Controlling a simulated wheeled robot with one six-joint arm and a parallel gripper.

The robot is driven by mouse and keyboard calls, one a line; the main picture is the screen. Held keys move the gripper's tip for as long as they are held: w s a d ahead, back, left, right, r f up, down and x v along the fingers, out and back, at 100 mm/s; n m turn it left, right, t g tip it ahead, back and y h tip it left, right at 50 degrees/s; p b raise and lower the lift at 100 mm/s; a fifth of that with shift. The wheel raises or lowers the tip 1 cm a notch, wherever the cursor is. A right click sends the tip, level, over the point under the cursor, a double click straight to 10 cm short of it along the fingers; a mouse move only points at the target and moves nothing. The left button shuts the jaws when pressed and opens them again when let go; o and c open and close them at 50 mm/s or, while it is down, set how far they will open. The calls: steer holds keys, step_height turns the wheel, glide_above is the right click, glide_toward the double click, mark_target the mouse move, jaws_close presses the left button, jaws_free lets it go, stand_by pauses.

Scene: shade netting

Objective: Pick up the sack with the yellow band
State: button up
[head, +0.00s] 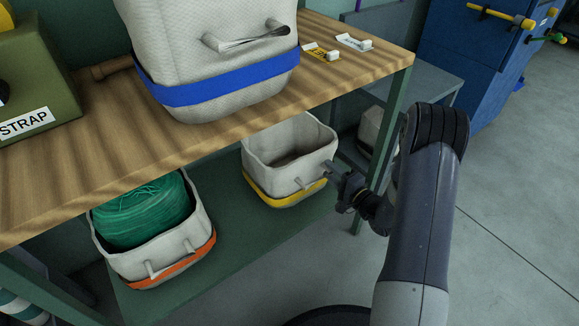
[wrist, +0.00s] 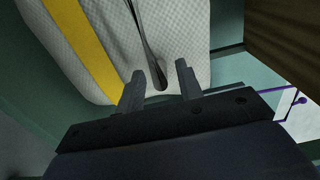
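The sack with the yellow band (head: 265,163) is a pale, open-topped fabric sack on the green lower shelf, to the right. It looks empty inside. Its woven side (wrist: 185,30) and yellow band (wrist: 85,45) fill the top of the wrist view. My gripper (head: 335,171) is at the sack's right front side, close to its handle. In the wrist view my gripper (wrist: 160,70) has its two fingers apart, with the dark, narrow handle strap (wrist: 146,45) showing between them. The fingers do not appear closed on the strap; whether they touch the sack is unclear.
A blue-banded sack (head: 215,50) stands on the wooden bench top (head: 330,75) above. An orange-banded sack (head: 165,248) holding green netting sits on the lower shelf (head: 225,225) to the left. A green bench leg (head: 392,130) stands close to my arm. Blue cabinet (head: 470,60) behind.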

steer(key=shift+b, duration=0.45)
steer(key=shift+c, duration=0.5)
jaws_close()
steer(key=shift+r, duration=0.2)
stand_by(1.1)
steer(key=shift+r+p, duration=0.3)
steer(key=shift+r, duration=1.1)
